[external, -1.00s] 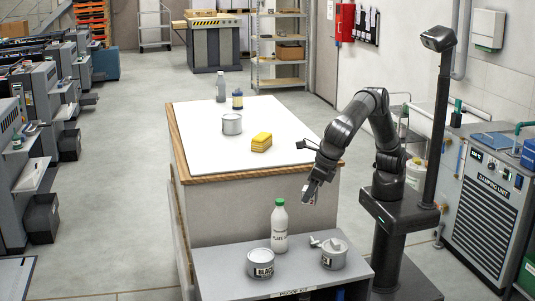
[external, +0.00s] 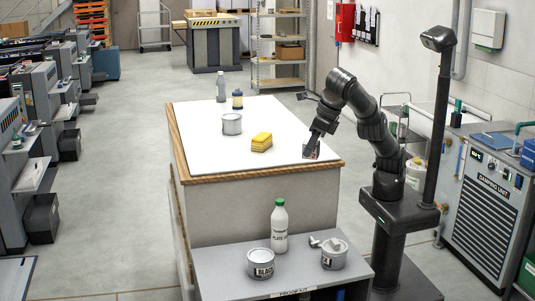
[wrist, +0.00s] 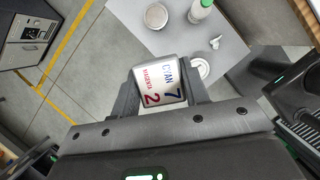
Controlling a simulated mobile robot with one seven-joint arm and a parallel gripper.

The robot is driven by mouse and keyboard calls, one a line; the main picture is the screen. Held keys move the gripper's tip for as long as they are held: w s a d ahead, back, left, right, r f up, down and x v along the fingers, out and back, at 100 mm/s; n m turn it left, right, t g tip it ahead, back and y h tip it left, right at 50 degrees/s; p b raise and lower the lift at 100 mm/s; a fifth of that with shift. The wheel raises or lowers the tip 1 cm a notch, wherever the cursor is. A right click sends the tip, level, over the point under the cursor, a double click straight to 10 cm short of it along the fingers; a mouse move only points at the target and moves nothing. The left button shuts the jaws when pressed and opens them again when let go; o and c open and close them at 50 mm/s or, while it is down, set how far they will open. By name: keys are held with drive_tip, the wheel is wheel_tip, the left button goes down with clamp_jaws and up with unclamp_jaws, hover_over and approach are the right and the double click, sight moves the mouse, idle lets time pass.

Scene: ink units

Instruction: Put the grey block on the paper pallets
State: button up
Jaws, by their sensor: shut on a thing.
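My gripper (external: 316,146) is shut on a grey block with printed labels, which shows small between the fingertips near the front right corner of the white-topped table. In the wrist view the grey block (wrist: 161,84) sits between both fingers and reads "CYAN 7" in blue and "MAGENTA 2" in red. I cannot tell the gap between block and table top. A stack of orange pallets (external: 92,20) stands far off at the back left; I cannot tell whether these are the paper pallets.
The white-topped table (external: 200,160) carries a yellow sponge-like stack (external: 262,142), a tin (external: 232,124) and two bottles. A low grey bench (external: 215,270) in front holds a green-capped bottle (external: 279,228) and two cans. Floor (external: 120,190) is open left of the table.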

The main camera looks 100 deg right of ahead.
drive_tip(key=w+d+r+m, duration=0.1)
drive_tip(key=w+d, duration=0.4)
drive_tip(key=d, duration=0.8)
drive_tip(key=w+d+r, duration=0.1)
drive_tip(key=w+d, duration=0.4)
drive_tip(key=d, duration=0.9)
drive_tip(key=s+d+f+m, duration=0.1)
drive_tip(key=s+d, duration=0.1)
drive_tip(key=d, duration=1)
drive_tip(key=s+d+f+m, duration=0.1)
drive_tip(key=s+d, duration=0.1)
drive_tip(key=d, duration=0.9)
hover_over(239, 159)
drive_tip(key=s+a, duration=0.1)
drive_tip(key=shift+g+h, duration=0.4)
wheel_tip(239, 159, down, 12)
drive_tip(key=shift+s+r, duration=0.1)
drive_tip(key=shift+s, duration=0.05)
drive_tip(key=shift+a+f, duration=0.1)
drive_tip(key=shift+f, duration=1.9)
drive_tip(key=shift+f, duration=0.1)
